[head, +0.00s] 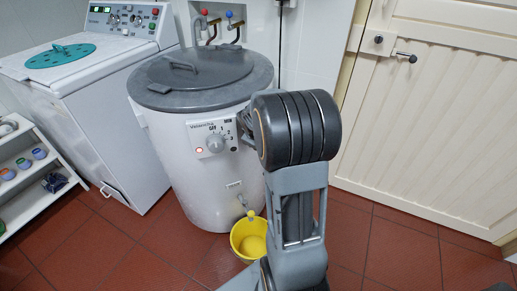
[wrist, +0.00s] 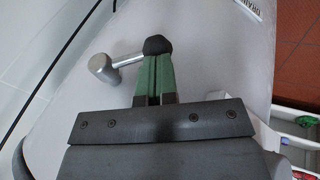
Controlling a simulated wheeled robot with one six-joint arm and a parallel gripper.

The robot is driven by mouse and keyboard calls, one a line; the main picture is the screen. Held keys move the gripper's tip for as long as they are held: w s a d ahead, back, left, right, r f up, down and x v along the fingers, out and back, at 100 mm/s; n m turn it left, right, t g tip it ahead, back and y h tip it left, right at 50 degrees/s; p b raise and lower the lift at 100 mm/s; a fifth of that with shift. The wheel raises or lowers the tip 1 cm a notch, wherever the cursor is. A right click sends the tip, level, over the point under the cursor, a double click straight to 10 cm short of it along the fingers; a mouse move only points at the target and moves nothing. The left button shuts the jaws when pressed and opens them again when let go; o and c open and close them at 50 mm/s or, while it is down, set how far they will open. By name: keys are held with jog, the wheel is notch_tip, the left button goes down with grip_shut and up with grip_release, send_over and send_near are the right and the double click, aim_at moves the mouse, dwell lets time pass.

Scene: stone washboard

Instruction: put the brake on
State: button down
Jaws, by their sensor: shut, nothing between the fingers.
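A metal lever with a round knob end (wrist: 103,67) shows in the wrist view on a pale curved body. It is probably the brake lever, but I see no label on it. In the head view my arm hides most of the gripper and the lever. The white drum machine (head: 185,165), with a grey lid and a dial, stands beside my arm.
A white washing machine (head: 120,110) stands at the left, with a teal disc (head: 60,56) on top. A yellow bucket (head: 243,248) sits on the tiled floor below the drum's tap. A shelf (head: 50,172) is at far left, a cream door (head: 440,120) at right.

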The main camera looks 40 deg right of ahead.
jog(key=f+h+b, duration=0.1)
jog(key=b, duration=0.2)
jog(key=f+b, duration=0.1)
jog(key=b, duration=0.2)
jog(key=shift+w+d+f+t+h, duration=0.1)
jog(key=shift+d+f+t+h, duration=0.1)
jog(key=shift+f+t+h, duration=0.15)
jog(key=shift+s+b+x, duration=0.2)
jog(key=shift+b+x, duration=0.45)
jog(key=shift+x, duration=0.4)
jog(key=shift+w+d+f, duration=0.2)
jog(key=shift+d+f, duration=0.35)
jog(key=shift+d, duration=0.3)
jog(key=s+a+r, duration=0.3)
jog(key=s+a, duration=0.4)
jog(key=a, duration=0.4)
jog(key=shift+a, duration=0.35)
